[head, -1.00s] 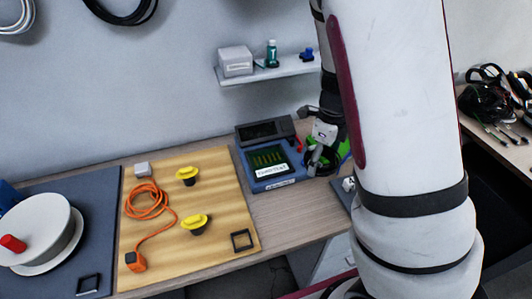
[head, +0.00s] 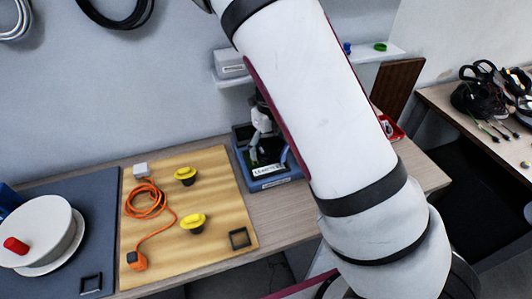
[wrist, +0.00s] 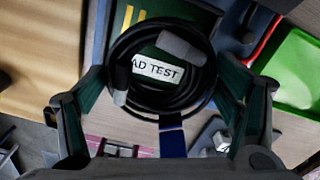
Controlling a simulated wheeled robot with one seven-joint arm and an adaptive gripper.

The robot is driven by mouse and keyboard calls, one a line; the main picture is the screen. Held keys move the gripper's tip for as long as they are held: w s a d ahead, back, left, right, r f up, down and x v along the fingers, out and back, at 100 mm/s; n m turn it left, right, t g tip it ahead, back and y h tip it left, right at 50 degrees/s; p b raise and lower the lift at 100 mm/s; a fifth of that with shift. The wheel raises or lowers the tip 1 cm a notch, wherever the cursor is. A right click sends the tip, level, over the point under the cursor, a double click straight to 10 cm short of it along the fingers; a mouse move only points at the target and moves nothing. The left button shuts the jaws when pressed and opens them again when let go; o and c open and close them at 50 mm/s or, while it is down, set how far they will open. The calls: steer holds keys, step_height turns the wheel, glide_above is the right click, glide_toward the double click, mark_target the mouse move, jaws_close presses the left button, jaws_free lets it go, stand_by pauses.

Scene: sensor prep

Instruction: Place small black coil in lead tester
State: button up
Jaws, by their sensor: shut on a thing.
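The small black coil (wrist: 145,98) is a ring of dark cable with grey ends, seen in the wrist view. My gripper (wrist: 160,82) is shut on it, with one finger on each side of the ring. The lead tester (head: 275,183) is a blue box with a green top and a white label, on the table in the head view. My gripper (head: 262,148) is over the tester there. In the wrist view the tester's label shows through the ring. The head view does not show clearly whether the coil touches the tester.
Left of the tester is a wooden board (head: 165,225) with yellow-topped knobs and an orange cable (head: 145,205). A wall shelf (head: 232,80) is behind. A red tray (head: 396,130) is to the right, and a green tray (wrist: 295,70) shows in the wrist view.

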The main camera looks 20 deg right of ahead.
steer(key=shift+w+a+f, duration=0.1)
steer(key=shift+w+a, duration=0.3)
steer(key=shift+a, duration=0.1)
steer(key=shift+f, duration=1.7)
steer(key=shift+f, duration=0.15)
steer(key=o, duration=1.2)
